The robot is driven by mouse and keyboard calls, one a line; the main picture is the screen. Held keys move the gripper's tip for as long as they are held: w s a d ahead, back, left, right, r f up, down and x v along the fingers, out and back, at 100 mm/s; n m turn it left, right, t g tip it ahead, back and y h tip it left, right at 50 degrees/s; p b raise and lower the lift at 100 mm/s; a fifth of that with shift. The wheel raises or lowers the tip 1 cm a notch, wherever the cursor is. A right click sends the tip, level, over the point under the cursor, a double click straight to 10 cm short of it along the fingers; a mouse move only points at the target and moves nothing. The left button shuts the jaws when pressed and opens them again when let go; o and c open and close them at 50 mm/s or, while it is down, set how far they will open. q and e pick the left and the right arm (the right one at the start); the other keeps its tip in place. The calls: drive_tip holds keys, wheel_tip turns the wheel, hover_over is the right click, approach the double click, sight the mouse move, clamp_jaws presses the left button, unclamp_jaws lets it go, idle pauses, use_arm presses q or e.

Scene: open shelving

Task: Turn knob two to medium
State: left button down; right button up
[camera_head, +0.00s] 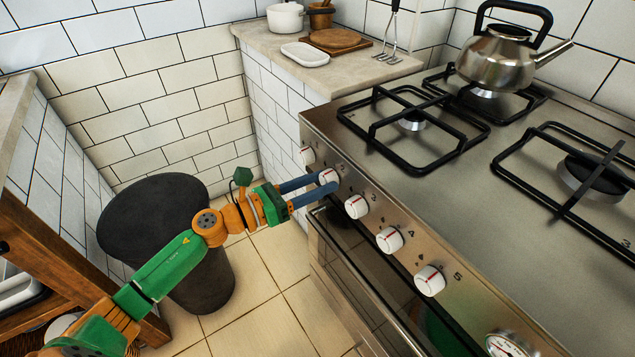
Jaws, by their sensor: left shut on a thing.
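The stove's front panel (410,262) carries a slanting row of white knobs with red marks. Knob two (327,176) is the second from the far left end, and the blue fingers partly cover it. My left gripper (325,181) reaches in from the left and is shut on knob two, one finger on each side. The setting of knob two is too small to read. Knob one (308,155) is just beyond the fingers, and knob three (356,206) is close on the near side. My right gripper is not in view.
Knob four (389,239), knob five (429,280) and a dial (503,345) follow along the panel. A steel kettle (496,60) stands on the back burner. A dark round bin (200,285) stands below my left arm. The oven door (345,262) lies under the knobs.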

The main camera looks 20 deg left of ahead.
use_arm(q)
drive_tip(key=shift+n, duration=0.3)
drive_tip(key=n+p, duration=0.1)
drive_tip(key=n, duration=0.3)
drive_tip(key=n+p, duration=0.1)
drive_tip(key=n, duration=0.5)
drive_tip(key=shift+t+p, duration=0.35)
drive_tip(key=shift+t, duration=0.05)
drive_tip(key=n+p, duration=0.2)
drive_tip(key=n, duration=0.4)
drive_tip(key=shift+r+n+t+p, duration=0.1)
drive_tip(key=shift+n+t+p, duration=0.2)
drive_tip(key=shift+n, duration=0.1)
drive_tip(key=n+p, duration=0.2)
drive_tip(key=n, duration=0.3)
drive_tip(key=shift+s+d+y, duration=0.1)
drive_tip(key=shift+y, duration=0.2)
drive_tip(key=shift+n, duration=0.4)
drive_tip(key=shift+c, duration=1.8)
unclamp_jaws()
